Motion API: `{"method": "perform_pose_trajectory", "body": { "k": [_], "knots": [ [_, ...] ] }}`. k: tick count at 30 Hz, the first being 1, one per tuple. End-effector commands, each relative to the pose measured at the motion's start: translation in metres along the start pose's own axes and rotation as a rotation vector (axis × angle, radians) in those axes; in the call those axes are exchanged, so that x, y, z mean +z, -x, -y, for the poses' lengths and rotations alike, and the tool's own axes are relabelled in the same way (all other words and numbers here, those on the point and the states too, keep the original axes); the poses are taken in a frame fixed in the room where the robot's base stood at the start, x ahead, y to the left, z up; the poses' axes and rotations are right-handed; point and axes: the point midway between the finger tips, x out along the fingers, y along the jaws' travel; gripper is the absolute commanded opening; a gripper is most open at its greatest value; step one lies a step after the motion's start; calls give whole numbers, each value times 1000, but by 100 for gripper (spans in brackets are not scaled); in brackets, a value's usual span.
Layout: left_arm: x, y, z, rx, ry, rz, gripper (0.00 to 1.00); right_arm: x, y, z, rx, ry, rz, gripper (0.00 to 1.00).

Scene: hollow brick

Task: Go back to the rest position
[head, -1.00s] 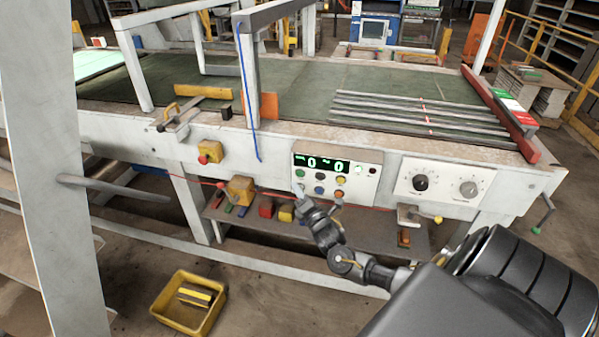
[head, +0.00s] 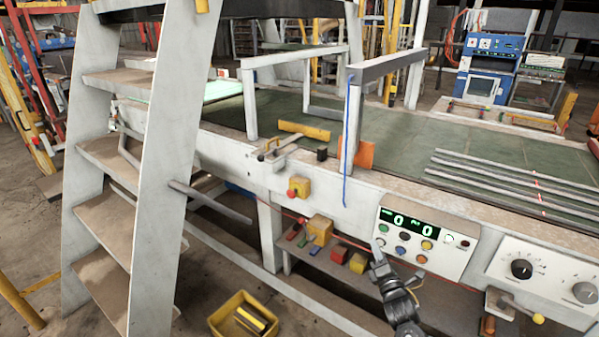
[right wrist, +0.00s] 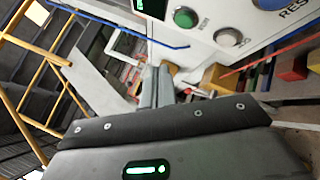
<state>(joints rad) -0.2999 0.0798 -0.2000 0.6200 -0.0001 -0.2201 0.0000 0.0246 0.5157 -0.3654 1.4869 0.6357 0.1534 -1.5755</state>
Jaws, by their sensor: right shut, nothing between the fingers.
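My right gripper (head: 379,250) is in front of the machine's control panel (head: 424,232), near its lower left buttons. It is shut with nothing in it. In the right wrist view its two fingers (right wrist: 156,85) lie together, with the green button (right wrist: 186,17) of the panel above them. I cannot tell in the head view whether the fingertips touch the panel. The panel display reads two green zeros. My left gripper is not in view.
A white step ladder (head: 165,170) stands at the left. A shelf under the machine holds coloured blocks (head: 338,252). A yellow crate (head: 243,318) sits on the floor in front. The machine table (head: 390,140) carries several grey bars. Floor at the far left is partly open.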

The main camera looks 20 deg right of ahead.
Motion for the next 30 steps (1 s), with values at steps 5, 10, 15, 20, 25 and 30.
{"method": "perform_pose_trajectory", "body": {
  "k": [5,10,15,20,25,30],
  "knots": [
    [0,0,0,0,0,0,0,0,0,0,-3,-51,0,0],
    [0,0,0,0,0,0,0,-17,6,37,-122,-359,-47,0],
    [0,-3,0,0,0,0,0,-71,66,149,-487,-769,-40,0],
    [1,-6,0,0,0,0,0,-120,158,232,-808,-1020,58,0],
    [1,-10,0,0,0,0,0,-167,277,290,-1122,-1197,213,0],
    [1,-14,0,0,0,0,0,-208,407,318,-1407,-1286,383,0]
  ]
}}
